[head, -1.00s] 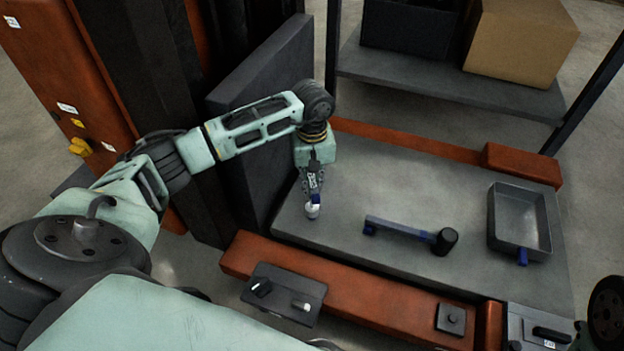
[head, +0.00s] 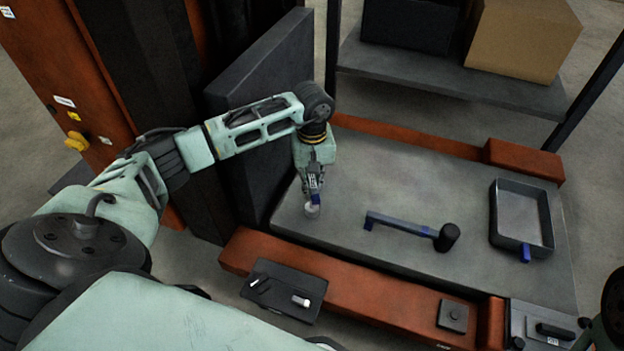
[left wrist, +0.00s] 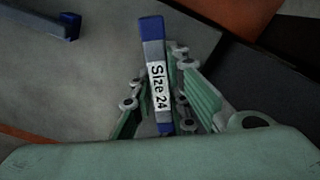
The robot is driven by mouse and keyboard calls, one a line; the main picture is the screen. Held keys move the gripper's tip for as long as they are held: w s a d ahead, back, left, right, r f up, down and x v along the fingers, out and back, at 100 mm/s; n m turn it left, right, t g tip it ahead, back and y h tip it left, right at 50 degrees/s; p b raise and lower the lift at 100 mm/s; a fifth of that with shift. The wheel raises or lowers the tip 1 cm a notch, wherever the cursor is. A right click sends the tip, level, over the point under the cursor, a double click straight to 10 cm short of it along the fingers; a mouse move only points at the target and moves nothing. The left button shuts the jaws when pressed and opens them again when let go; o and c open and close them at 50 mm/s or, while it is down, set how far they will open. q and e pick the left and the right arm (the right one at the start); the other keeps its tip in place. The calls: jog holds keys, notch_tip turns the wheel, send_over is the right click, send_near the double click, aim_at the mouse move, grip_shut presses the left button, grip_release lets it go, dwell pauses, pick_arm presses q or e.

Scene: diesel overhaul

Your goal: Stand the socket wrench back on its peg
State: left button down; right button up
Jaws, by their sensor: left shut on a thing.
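My left gripper (head: 314,188) is shut on the socket wrench (head: 315,198), above the left part of the grey bench top. In the left wrist view the wrench (left wrist: 153,55) is a grey-and-blue bar with a white "Size 24" label, between the green fingers (left wrist: 160,108). In the head view a pale round end (head: 312,211) shows below the fingers; I cannot tell whether it touches the bench. A small dark square block with a knob (head: 453,315) sits on the front orange beam; I cannot tell whether this is the peg. My right gripper is not in view.
A long blue-and-grey tool with a black head (head: 402,227) lies mid-bench (head: 350,180). A grey tray (head: 496,220) stands at the right. A black tray (head: 257,300) with small parts is at the front. A dark upright panel (head: 265,80) stands close left of my gripper.

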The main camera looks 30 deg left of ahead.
pick_arm(q)
jog(key=c, duration=1.9)
grip_release()
jog(key=shift+o, duration=1.3)
jog(key=o, duration=0.6)
jog(key=shift+c, duration=0.2)
jog(key=shift+r, duration=0.1)
